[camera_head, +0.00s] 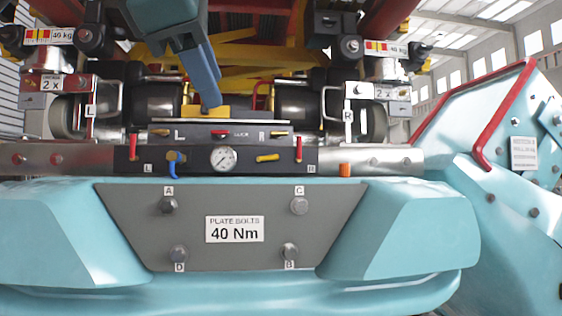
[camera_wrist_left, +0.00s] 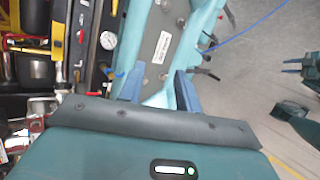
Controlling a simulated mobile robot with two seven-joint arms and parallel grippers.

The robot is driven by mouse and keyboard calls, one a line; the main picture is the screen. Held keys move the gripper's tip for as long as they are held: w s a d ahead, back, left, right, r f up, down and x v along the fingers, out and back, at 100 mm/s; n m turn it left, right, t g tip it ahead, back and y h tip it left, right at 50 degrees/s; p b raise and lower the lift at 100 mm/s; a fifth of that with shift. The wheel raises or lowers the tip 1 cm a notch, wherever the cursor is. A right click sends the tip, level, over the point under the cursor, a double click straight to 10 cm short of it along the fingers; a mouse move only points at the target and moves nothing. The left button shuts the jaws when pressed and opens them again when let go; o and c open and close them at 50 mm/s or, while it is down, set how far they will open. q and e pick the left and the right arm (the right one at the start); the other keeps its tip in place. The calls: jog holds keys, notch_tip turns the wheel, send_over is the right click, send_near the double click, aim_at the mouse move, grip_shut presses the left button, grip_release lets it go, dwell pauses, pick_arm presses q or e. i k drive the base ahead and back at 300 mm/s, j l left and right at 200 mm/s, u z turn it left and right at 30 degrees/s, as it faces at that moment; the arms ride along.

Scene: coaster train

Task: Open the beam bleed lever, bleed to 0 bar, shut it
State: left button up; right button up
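A dark control beam (camera_head: 195,160) carries a round white pressure gauge (camera_head: 223,158), which also shows in the left wrist view (camera_wrist_left: 108,40); its reading is too small to tell. Beside it are a yellow lever (camera_head: 267,157) lying nearly level to the right and a blue fitting (camera_head: 176,158) to the left. I cannot tell by label which is the bleed lever. Upright red levers stand by L (camera_head: 133,148) and R (camera_head: 299,149). My left gripper (camera_head: 211,105) reaches down above the gauge; its fingers (camera_wrist_left: 158,88) are apart with nothing between them. My right gripper is not clearly identifiable.
Below the beam is a grey plate (camera_head: 140,215) with bolts A to D and a 40 Nm label, on a teal body (camera_head: 400,240). A red rail (camera_head: 500,120) rises at right. Dark cylinders (camera_head: 160,102) and clamps crowd behind the beam. Open floor (camera_wrist_left: 245,85) shows in the wrist view.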

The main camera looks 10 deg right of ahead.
aim_at(272, 157)
jog(key=i+l, duration=0.2)
jog(key=i, duration=0.2)
jog(key=i+l, duration=0.2)
jog(key=i, duration=0.25)
